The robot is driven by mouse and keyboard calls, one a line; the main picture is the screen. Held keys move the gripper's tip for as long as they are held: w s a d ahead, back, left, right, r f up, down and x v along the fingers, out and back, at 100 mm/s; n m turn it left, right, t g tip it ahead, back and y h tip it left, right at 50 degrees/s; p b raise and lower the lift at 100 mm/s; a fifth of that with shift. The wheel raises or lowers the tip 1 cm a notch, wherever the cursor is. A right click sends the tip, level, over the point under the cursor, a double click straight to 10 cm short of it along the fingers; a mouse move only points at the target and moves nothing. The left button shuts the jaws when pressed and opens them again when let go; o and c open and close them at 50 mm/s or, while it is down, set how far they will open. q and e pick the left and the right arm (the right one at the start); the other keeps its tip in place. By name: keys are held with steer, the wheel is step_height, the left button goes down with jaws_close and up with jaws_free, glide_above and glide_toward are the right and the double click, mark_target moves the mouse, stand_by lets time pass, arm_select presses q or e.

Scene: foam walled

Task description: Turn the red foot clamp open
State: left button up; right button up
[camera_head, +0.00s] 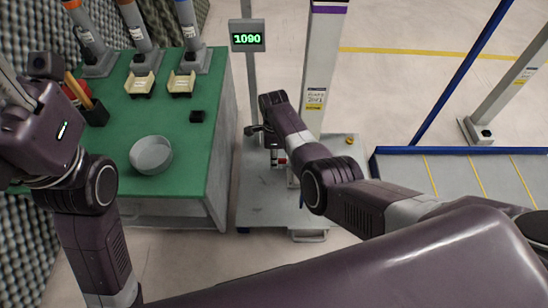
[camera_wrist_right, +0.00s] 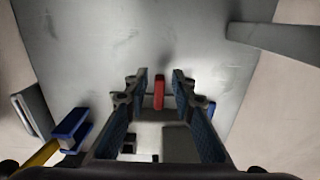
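The red foot clamp (camera_wrist_right: 159,92) shows in the right wrist view as a small upright red piece between the fingertips of my right gripper (camera_wrist_right: 160,82). The fingers are apart, with a gap on each side of the red piece; I cannot tell whether either touches it. In the head view my right gripper (camera_head: 268,134) is small and dark, low beside the white post (camera_head: 320,75); the arm hides much of that area. My left arm comes in at the left edge, over the green table; its fingers do not show clearly.
A grey platform (camera_head: 262,205) lies under the right gripper, with a display reading 1090 (camera_head: 247,38) behind. The green table (camera_head: 190,140) on the left holds a grey bowl (camera_head: 151,155) and dispensers. A blue-edged frame (camera_head: 440,151) is on the right.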

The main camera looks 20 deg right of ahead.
jaws_close()
